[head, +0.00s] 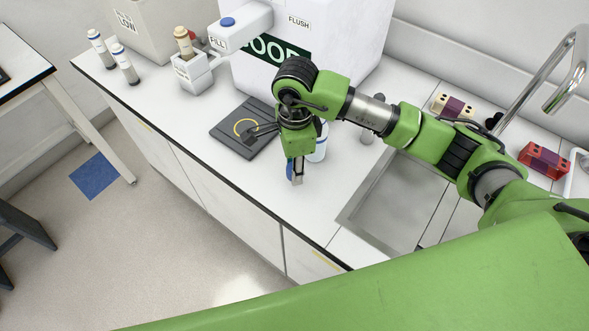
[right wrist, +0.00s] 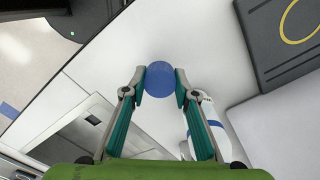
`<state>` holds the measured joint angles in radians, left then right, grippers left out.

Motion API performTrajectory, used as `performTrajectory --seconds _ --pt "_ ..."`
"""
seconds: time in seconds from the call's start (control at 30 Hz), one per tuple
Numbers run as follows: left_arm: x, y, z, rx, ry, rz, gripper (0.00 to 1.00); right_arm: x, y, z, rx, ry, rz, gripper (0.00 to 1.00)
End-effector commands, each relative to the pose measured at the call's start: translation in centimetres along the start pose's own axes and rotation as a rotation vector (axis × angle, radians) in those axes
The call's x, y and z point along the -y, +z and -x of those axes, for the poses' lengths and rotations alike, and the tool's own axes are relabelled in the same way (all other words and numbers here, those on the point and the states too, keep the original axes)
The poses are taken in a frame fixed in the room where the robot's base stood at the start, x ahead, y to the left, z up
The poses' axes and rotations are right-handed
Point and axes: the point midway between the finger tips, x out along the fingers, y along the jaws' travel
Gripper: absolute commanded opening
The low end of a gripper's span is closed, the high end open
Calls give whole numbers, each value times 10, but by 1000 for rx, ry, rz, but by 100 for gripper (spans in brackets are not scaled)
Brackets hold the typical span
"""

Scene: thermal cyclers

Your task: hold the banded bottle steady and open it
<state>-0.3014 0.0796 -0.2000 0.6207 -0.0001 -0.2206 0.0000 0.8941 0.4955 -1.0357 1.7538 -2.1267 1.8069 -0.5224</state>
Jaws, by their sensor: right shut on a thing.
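My right gripper (head: 296,172) points down over the front of the white counter. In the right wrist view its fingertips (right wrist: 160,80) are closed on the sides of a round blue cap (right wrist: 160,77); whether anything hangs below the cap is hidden. A white bottle with a blue band (head: 319,148) stands on the counter behind the gripper, partly hidden by it. It also shows in the right wrist view (right wrist: 205,105), partly behind the right finger, apart from the cap. Its top is not clear. My left gripper is not in view.
A dark pad with a yellow ring (head: 229,137) lies left of the gripper. A sink (head: 385,205) is on the right. A large white container (head: 345,45) stands behind. Two blue-banded vials (head: 125,65) stand at the far left. The counter's front edge is close.

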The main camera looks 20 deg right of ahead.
Motion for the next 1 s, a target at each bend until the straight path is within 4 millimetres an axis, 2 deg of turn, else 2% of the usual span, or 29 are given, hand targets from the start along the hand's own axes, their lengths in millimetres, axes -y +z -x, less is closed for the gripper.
performTrajectory --seconds 0.13,0.33,0.7,0.73,0.8,1.0 --pt "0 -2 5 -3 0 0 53 6 -1 -8 -1 1 0 1" --pt "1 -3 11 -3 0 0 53 5 -1 -36 0 2 0 1" --pt "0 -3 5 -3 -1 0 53 6 -1 -42 0 -1 1 1" --pt "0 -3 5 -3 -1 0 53 6 -1 -42 0 -1 1 30" --pt "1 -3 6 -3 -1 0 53 5 -1 -40 0 -1 1 44" --pt "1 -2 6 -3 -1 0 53 5 -1 -40 0 -1 1 44"
